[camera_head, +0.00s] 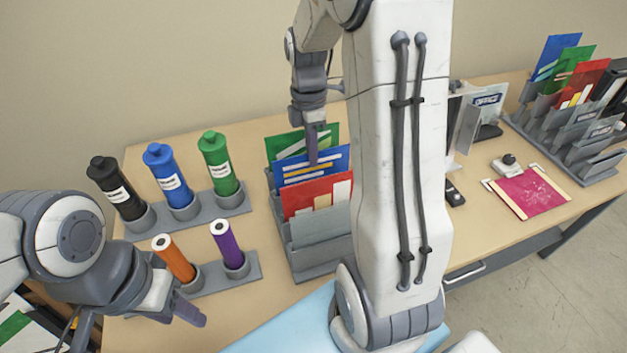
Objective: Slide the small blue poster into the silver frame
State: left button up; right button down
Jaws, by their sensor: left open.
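A small blue poster (335,158) with yellow and white stripes stands in a grey slotted rack (318,258), between a green poster and a red one. My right gripper (313,155) points down at the blue poster's top edge, its finger overlapping the poster in the picture. I cannot tell whether it grips it. My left gripper (190,310) is open and empty over the table's front left, in front of the purple and orange bottles. I cannot clearly make out the silver frame; a grey upright panel (467,128) stands behind my arm, partly hidden.
Black, blue and green bottles (170,182) and orange and purple tubes (228,246) stand in grey holders at left. A second rack (575,140) holds coloured posters, including another blue one (553,55). A magenta sheet (532,192) lies at right. A light blue mat (290,330) lies in front.

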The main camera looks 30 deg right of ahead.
notch_tip(320, 180, up, 11)
jog(key=w+p, duration=0.1)
jog(key=p, duration=0.9)
jog(key=shift+d+p, duration=0.15)
jog(key=shift+p, duration=0.15)
